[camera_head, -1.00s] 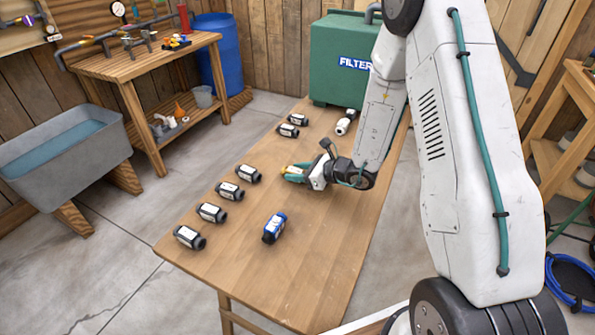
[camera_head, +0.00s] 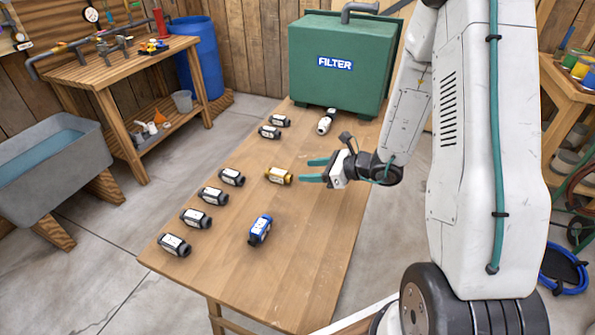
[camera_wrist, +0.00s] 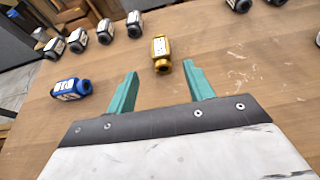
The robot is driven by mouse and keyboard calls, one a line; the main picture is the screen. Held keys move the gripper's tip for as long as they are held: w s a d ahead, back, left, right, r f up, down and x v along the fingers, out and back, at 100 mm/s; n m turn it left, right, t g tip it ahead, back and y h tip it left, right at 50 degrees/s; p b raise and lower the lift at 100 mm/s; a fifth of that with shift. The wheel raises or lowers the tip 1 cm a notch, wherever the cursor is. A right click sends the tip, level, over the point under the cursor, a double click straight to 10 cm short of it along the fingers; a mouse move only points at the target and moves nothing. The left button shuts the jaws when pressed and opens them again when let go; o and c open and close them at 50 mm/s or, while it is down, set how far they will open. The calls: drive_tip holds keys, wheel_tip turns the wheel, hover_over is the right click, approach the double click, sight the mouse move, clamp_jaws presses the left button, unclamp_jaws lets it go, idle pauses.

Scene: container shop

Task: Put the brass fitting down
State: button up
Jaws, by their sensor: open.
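My gripper (camera_wrist: 160,74) is open there, with bare table between the fingers.
A blue fitting (camera_head: 260,230) lies nearer on the table (camera_head: 290,270). Several black-and-white fittings (camera_head: 232,176) line the left side. A mostly white fitting (camera_head: 324,125) lies near the green filter box (camera_head: 338,60) at the far end. The table's near right part is clear.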

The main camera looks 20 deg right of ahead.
drive_tip(key=shift+s+d+r, duration=0.25)
drive_tip(key=shift+s+d, duration=0.1)
drive_tip(key=shift+s, duration=0.05)
drive_tip(key=s+a+r+n+g+y, duration=0.1)
drive_tip(key=s+a+r+n+g, duration=0.3)
drive_tip(key=s+a+r+n, duration=0.3)
drive_tip(key=s+a+r+n+g, duration=0.4)
drive_tip(key=s+r+n, duration=0.1)
drive_tip(key=r+n, duration=0.35)
drive_tip(key=s+d+r+n+h, duration=0.3)
drive_tip(key=s+r+n+h, duration=0.1)
drive_tip(key=s, duration=0.4)
drive_tip(key=s+d+r+n+h, duration=0.4)
drive_tip(key=s+n+h, duration=0.2)
drive_tip(key=s+n, duration=0.1)
drive_tip(key=shift+s, duration=0.7)
drive_tip(key=shift+o, duration=0.5)
drive_tip(key=shift+s+d+r+n, duration=0.15)
drive_tip(key=shift+d+n, duration=0.1)
drive_tip(key=shift+d, duration=0.15)
